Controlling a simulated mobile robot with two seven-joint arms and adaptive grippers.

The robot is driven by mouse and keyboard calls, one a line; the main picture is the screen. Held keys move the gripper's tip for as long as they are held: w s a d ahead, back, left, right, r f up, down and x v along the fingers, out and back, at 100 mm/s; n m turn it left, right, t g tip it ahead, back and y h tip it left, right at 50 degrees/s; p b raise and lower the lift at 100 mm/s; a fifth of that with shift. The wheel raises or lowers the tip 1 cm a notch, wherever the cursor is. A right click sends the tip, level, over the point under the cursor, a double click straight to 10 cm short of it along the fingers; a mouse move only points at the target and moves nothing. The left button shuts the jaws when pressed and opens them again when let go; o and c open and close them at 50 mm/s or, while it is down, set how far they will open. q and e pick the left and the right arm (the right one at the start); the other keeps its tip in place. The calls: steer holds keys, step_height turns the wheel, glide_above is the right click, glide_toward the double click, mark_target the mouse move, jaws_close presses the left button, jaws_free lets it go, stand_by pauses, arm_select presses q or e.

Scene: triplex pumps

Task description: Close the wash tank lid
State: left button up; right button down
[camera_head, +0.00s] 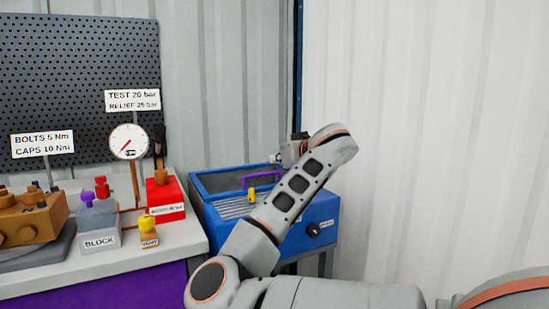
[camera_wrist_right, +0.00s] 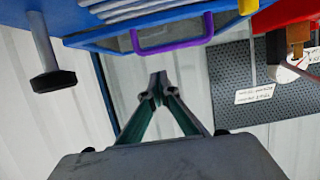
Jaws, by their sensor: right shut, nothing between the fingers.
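The blue wash tank (camera_head: 292,238) stands right of the bench, with a ribbed grey surface showing at its top. Its lid, a blue frame (camera_head: 215,181) with a dark see-through pane, appears raised at the back of the tank. A purple handle (camera_head: 262,176) is on the lid; it also shows in the right wrist view (camera_wrist_right: 172,48). My right gripper (camera_wrist_right: 158,84) is shut and empty, its fingertips apart from the handle. In the head view it is at the tank's far right, mostly hidden by my wrist. My left gripper is not in view.
A black knob (camera_head: 313,229) sticks out from the tank's front. A yellow part (camera_head: 251,195) is at the tank top. Left of the tank, the bench holds a red block (camera_head: 165,195), a gauge (camera_head: 128,142) and pump parts. A white wall (camera_head: 440,130) stands at right.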

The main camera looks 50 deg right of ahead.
steer(key=s+a+f, duration=0.1)
steer(key=s, duration=0.1)
steer(key=s+a+f, duration=0.1)
steer(key=s+f, duration=0.1)
steer(key=s, duration=0.1)
steer(key=s+a+f+p, duration=0.1)
steer(key=s, duration=0.1)
steer(key=shift+s+a+f, duration=0.2)
steer(key=shift+s+a, duration=0.05)
steer(key=shift+s, duration=0.1)
